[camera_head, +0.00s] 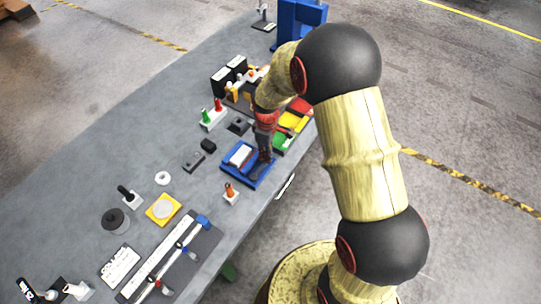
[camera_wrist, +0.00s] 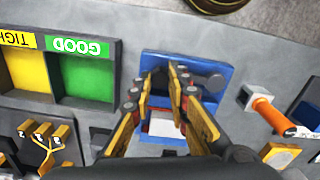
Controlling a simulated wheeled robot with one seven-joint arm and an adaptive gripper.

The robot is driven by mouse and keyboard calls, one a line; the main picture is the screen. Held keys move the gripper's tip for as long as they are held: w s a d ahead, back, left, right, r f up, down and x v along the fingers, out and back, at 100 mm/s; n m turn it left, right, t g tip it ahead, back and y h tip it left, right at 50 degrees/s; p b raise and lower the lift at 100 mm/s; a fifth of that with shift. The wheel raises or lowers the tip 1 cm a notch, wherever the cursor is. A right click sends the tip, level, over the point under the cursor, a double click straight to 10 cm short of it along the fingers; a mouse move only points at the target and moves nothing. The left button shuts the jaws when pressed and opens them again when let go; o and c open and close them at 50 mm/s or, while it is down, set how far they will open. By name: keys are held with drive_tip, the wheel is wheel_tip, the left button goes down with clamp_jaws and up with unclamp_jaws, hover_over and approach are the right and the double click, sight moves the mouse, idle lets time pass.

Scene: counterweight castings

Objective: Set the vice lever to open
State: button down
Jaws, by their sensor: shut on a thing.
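A blue fixture that looks like the vice (camera_head: 233,175) lies on the grey bench, with a pale block (camera_head: 240,155) in it. In the wrist view its blue body (camera_wrist: 222,72) shows behind the fingers, with the pale block (camera_wrist: 163,124) between them. A dark round knob (camera_wrist: 214,81) shows at its right side. My gripper (camera_head: 262,160) is low over the right part of the fixture. In the wrist view my gripper (camera_wrist: 165,78) has its fingers around something dark, apparently the vice lever, which they mostly hide. The lever's angle cannot be told.
An orange-handled piece on a pale base (camera_head: 230,193) stands close by; it also shows in the wrist view (camera_wrist: 270,113). Green (camera_wrist: 87,77) and yellow (camera_wrist: 25,68) bins stand on the other side.

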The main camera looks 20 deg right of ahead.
drive_tip(key=shift+w+a+n, duration=0.15)
drive_tip(key=shift+w+n, duration=0.05)
drive_tip(key=shift+n, duration=0.1)
idle(0.4)
drive_tip(key=c, duration=1.7)
unclamp_jaws()
wheel_tip(320, 180, up, 12)
drive_tip(key=shift+w, duration=0.1)
